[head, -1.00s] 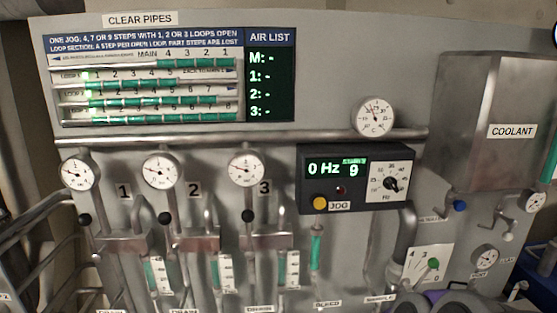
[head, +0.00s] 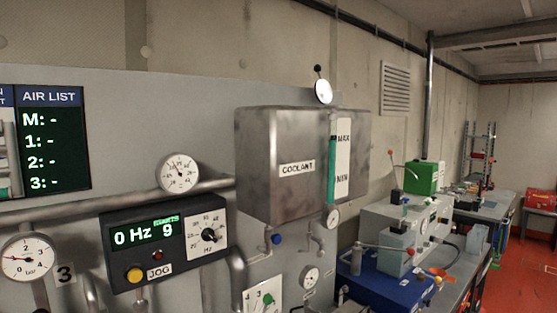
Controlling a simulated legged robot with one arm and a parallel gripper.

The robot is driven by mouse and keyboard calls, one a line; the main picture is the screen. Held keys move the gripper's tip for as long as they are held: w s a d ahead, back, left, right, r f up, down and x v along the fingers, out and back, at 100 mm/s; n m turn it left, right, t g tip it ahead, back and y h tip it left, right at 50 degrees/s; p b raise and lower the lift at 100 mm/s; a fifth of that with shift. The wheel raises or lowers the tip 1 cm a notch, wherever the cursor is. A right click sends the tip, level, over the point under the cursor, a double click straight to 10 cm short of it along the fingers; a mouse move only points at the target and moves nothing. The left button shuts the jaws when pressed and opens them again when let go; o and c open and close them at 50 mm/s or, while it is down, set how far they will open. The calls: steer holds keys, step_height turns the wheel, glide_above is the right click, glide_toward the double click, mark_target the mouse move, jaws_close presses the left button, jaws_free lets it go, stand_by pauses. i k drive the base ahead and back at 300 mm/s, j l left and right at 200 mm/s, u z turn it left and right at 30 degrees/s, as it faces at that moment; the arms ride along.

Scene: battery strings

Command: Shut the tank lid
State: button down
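The coolant tank (head: 262,190) is a grey metal box on the panel, labelled COOLANT. Its sight glass (head: 332,170) shows green up to near the MAX mark. A round pale disc (head: 323,92) stands upright at the tank's top edge, with a small black knob above it. It looks like the lid raised, but I cannot tell for sure whether it is the lid or a gauge. The tank's top opening is not visible from this low angle. My gripper is not in view.
A black pump control box (head: 125,262) reads 0 Hz, left of the tank. A blue-handled valve (head: 277,239) and a small gauge (head: 332,217) are below the tank. A bench with a blue base (head: 385,288) and grey equipment stands at right. Red floor shows far right.

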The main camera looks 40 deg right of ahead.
mark_target(323, 92)
steer(key=z, duration=1.3)
